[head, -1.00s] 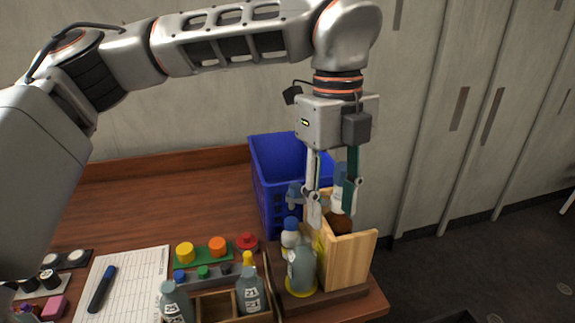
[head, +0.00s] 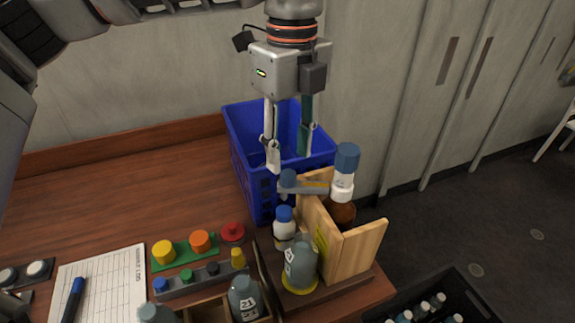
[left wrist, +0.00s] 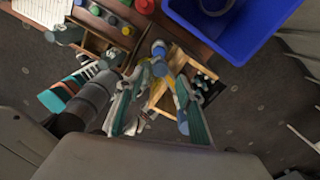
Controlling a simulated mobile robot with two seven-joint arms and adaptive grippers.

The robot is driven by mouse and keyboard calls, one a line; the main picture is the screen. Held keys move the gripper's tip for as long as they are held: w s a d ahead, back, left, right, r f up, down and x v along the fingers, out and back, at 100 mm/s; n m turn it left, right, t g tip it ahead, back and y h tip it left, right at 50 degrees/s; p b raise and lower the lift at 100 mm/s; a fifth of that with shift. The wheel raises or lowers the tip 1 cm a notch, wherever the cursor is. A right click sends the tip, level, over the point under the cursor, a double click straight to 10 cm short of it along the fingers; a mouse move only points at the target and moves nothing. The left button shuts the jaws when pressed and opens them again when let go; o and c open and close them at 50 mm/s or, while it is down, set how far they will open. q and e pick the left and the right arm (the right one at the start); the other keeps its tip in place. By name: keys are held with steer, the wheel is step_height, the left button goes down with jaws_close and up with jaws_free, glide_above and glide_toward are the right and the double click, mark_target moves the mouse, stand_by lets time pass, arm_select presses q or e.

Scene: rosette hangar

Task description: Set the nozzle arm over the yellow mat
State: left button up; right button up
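The nozzle arm (head: 306,188) is a blue-grey bar with a round knob at its left end. Its right end meets a blue-and-white capped post (head: 344,172) at the wooden box (head: 362,250). A yellow disc, which looks like the yellow mat (head: 290,288), shows as a rim under a grey bottle (head: 300,262). I cannot tell how the knob lines up above it. My left gripper (head: 288,155) is open and empty, just above and behind the knob, fingers pointing down. In the left wrist view its fingers (left wrist: 158,108) are spread.
A blue crate (head: 245,165) stands behind the nozzle arm. A white bottle with a blue cap (head: 284,228) stands beside the grey bottle. Coloured pegs, a log sheet (head: 105,285) and more bottles lie left. A black crate (head: 450,290) is at lower right. The table's back left is clear.

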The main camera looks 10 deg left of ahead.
mark_target(288, 174)
arm_select(q)
steer(key=shift+a+f, duration=0.1)
steer(key=shift+f, duration=2.25)
jaws_close()
